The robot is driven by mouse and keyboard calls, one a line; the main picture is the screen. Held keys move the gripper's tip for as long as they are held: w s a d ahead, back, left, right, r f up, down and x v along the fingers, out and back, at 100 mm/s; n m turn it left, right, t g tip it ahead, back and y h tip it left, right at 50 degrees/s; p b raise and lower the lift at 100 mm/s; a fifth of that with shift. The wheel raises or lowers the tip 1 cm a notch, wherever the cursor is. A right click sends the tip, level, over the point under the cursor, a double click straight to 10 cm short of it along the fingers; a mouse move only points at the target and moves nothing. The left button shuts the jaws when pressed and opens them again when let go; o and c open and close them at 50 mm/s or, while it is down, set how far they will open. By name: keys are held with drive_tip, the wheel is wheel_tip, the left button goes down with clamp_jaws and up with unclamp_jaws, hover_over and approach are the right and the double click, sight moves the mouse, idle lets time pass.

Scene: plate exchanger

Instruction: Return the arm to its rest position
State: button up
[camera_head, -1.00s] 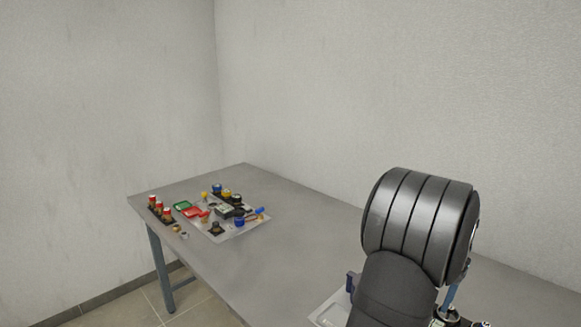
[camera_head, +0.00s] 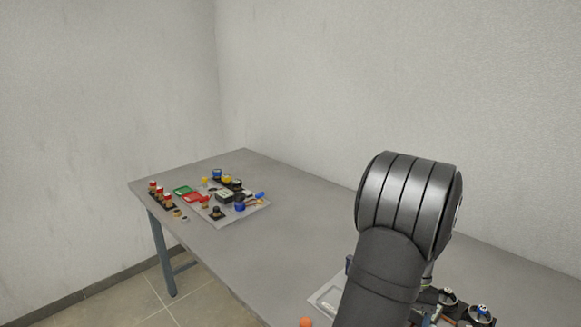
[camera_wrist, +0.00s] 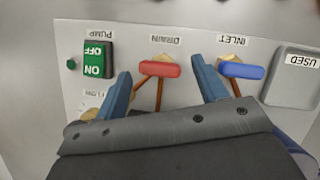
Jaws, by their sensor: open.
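My gripper (camera_wrist: 160,74) shows in the wrist view as two blue fingers, spread apart with nothing held between them. The panel beyond them carries a red handle (camera_wrist: 160,68) under the DRAIN label, seen between the fingers. A blue handle (camera_wrist: 242,70) under the INLET label lies just right of the right finger. A green pump switch (camera_wrist: 97,60) marked ON and OFF is left of the left finger. In the head view my arm stands at the right over the table (camera_head: 285,240) and mostly hides the gripper.
In the wrist view a grey tray (camera_wrist: 290,85) labelled USED is at the right. In the head view black-based parts (camera_head: 480,313) stand right of my arm, and an orange round thing (camera_head: 306,322) is at the bottom edge. A cluttered light board (camera_head: 240,213) lies far left. The table's middle is clear.

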drive_tip(key=n+h, duration=0.1)
drive_tip(key=n, duration=0.3)
drive_tip(key=n+h, duration=0.1)
drive_tip(key=n, duration=0.2)
drive_tip(key=shift+a+g+h, duration=0.3)
drive_tip(key=shift+a, duration=0.1)
drive_tip(key=n+h, duration=0.1)
drive_tip(key=n, duration=0.1)
drive_tip(key=n+t+h, duration=0.1)
drive_tip(key=n, duration=0.2)
drive_tip(key=shift+a+n, duration=0.2)
drive_tip(key=shift+n, duration=0.1)
idle(0.7)
